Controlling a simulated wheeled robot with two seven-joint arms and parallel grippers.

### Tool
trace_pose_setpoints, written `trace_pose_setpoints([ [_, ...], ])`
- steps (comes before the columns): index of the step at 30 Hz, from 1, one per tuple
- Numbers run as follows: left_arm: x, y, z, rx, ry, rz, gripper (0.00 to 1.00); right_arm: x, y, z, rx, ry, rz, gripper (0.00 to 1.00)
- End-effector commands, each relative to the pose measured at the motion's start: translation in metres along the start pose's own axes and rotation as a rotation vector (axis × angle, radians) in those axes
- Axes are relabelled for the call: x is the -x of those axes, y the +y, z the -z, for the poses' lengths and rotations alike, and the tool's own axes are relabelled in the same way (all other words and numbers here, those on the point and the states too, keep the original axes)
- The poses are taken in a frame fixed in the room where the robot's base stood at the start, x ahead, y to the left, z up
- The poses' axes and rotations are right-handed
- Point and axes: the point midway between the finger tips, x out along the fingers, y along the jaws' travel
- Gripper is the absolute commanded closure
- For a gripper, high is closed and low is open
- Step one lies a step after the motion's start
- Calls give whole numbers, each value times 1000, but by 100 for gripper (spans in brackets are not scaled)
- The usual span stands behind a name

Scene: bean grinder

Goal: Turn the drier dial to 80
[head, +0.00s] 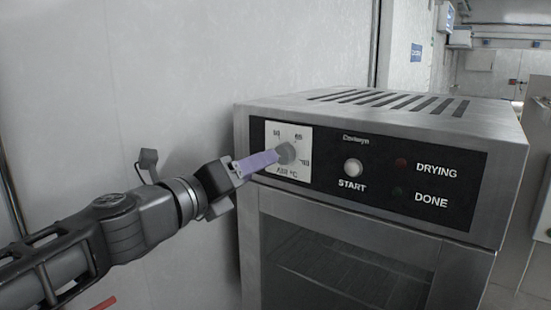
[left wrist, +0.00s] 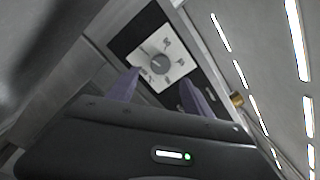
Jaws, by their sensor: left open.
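The drier (head: 345,135) is a grey metal box with a black control panel. Its round grey dial (head: 287,153) sits on a white scale plate (head: 302,134) at the panel's left; the numbers are too small to read surely. The dial also shows in the left wrist view (left wrist: 159,64), on the tilted white plate (left wrist: 172,50). My left gripper (head: 272,158) has purple fingers and reaches the dial from the left in the head view. In the left wrist view the open fingers (left wrist: 160,92) stand apart, with the dial seen between and beyond them. Contact cannot be told.
A pale START button (head: 353,168) is right of the dial, with DRYING (head: 401,163) and DONE (head: 397,191) lamps further right. The drier's glass door (head: 345,262) is below. Top vents (head: 395,101) are dark slots. A plain wall (head: 180,60) stands at the left.

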Motion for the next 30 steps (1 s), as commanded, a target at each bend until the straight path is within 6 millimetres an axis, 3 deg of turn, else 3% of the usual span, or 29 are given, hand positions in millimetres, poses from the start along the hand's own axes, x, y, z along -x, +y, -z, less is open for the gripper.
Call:
trace_pose_setpoints([
  [15,-68,0,1,0,1,1,41,-2,0,1,1,1,1,100],
  [25,-72,0,0,-1,0,0,41,-2,0,1,1,1,1,100],
  [30,-72,0,0,-1,0,0,55,-2,0,1,1,1,1,100],
])
